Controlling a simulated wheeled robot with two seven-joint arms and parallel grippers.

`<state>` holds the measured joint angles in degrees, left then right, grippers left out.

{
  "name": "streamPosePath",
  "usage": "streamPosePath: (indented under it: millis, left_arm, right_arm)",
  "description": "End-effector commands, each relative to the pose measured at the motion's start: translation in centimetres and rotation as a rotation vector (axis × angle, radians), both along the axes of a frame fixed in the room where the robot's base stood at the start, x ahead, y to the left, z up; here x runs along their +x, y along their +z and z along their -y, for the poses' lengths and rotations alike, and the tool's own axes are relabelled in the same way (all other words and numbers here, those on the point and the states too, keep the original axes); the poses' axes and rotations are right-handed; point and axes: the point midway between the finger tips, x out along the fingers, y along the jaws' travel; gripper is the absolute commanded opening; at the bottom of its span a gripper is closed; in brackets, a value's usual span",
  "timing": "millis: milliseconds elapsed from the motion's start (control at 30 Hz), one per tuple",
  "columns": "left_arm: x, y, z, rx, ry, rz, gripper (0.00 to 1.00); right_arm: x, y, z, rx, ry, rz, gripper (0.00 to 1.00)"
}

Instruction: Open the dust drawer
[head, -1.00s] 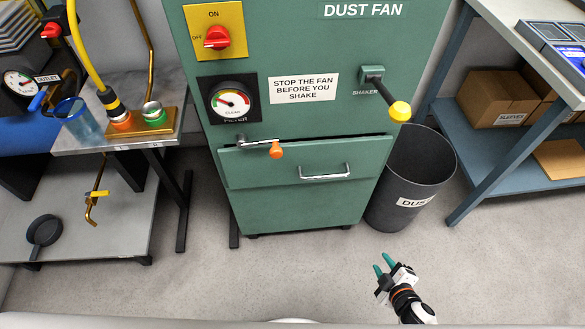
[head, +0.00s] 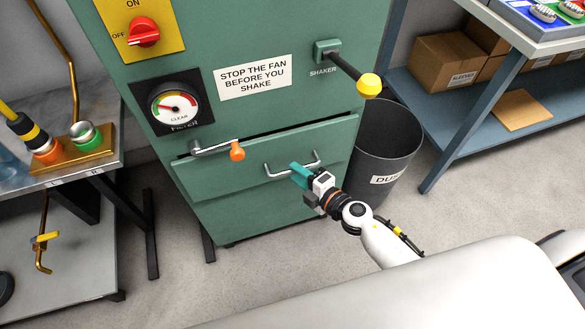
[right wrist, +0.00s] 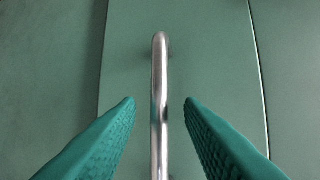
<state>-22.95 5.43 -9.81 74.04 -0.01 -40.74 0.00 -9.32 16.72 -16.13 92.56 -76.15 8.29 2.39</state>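The dust drawer (head: 215,180) is a green front low on the green dust fan cabinet. Its top edge stands a little out from the cabinet. Its silver bar handle (head: 276,173) is at the middle of the front. An orange-tipped latch lever (head: 237,151) lies along the drawer's top edge at the left. My right gripper (head: 300,175) is at the handle. In the right wrist view its two teal fingers (right wrist: 160,103) are open, one on each side of the handle bar (right wrist: 160,80), with gaps to both. My left gripper is not in view.
A dark dust bin (head: 395,140) stands right of the cabinet. A yellow-knobbed shaker lever (head: 369,84) sticks out above the drawer. A blue shelf unit (head: 440,125) with boxes is at the right, a grey table (head: 90,165) at the left. Floor before the drawer is clear.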

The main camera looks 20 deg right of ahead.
Motion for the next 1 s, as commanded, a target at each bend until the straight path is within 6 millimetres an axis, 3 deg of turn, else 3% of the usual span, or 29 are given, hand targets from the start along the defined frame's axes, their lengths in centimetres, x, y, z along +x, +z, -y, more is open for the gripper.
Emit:
streamPosePath:
  millis: [200, 533, 567, 767, 1000]
  left_arm:
    - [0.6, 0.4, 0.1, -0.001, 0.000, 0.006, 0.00]
    - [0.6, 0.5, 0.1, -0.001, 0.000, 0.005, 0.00]
    - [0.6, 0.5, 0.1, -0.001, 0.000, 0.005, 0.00]
    - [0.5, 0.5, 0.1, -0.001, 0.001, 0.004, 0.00]
    - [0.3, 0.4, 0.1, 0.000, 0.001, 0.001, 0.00]
  right_arm:
    - [2.1, -0.5, -1.0, 0.001, -0.001, 0.000, 0.34]
    - [2.4, -0.6, -1.1, 0.000, -0.001, -0.001, 0.34]
    - [2.4, -0.6, -1.1, 0.000, -0.001, -0.001, 0.33]
    - [2.4, -0.6, -1.1, 0.000, -0.001, -0.001, 0.00]
    - [2.4, -0.6, -1.1, 0.000, -0.001, -0.001, 0.00]
